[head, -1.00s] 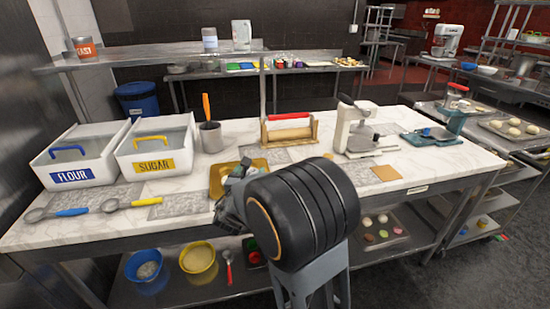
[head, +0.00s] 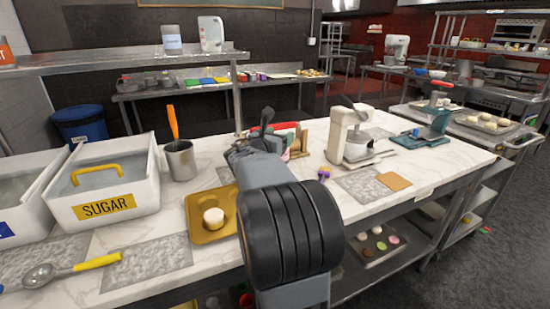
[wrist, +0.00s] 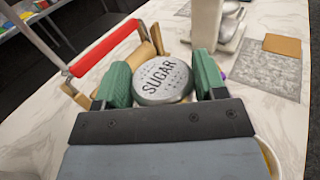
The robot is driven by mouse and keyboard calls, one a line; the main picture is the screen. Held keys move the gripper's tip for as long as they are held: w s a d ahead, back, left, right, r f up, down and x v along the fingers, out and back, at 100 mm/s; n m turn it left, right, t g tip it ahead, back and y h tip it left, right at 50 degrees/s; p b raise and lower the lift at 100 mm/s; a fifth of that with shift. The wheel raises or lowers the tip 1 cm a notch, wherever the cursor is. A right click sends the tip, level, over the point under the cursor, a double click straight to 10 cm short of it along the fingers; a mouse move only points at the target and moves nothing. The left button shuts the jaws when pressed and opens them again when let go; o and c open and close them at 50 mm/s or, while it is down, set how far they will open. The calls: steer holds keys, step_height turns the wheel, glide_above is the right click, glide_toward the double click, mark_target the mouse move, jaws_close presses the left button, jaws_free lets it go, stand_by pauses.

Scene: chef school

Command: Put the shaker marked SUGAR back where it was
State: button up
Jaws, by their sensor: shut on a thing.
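The shaker marked SUGAR (wrist: 163,80) shows its grey lid with holes and black lettering in the wrist view. My gripper (wrist: 164,84) is shut on it, with a green finger on each side of the lid. The shaker's body is hidden below the lid. In the head view my gripper (head: 265,138) reaches over the counter (head: 205,172), close to the wooden rack with the red bar (head: 284,126). My arm hides most of the shaker in that view.
A gold tray (head: 199,236) holding a pale round piece (head: 213,217) lies left of my arm. A steel pot (head: 180,159) and the SUGAR bin (head: 142,199) stand further left. A white machine (head: 342,134) and a small purple item (head: 324,174) are on the right.

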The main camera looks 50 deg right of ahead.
steer(key=shift+w+d+f+b, duration=0.2)
steer(key=shift+w+d+f, duration=0.4)
steer(key=shift+f, duration=0.9)
steer(key=shift+w+d+f+b, duration=0.25)
steer(key=shift+w+d+f, duration=0.35)
steer(key=shift+f, duration=0.9)
steer(key=shift+w+d+f+b, duration=0.3)
steer(key=shift+w+f, duration=0.5)
steer(key=shift+f, duration=0.7)
steer(key=shift+f, duration=0.15)
steer(key=o, duration=1)
steer(key=v, duration=1.2)
steer(key=shift+r, duration=0.2)
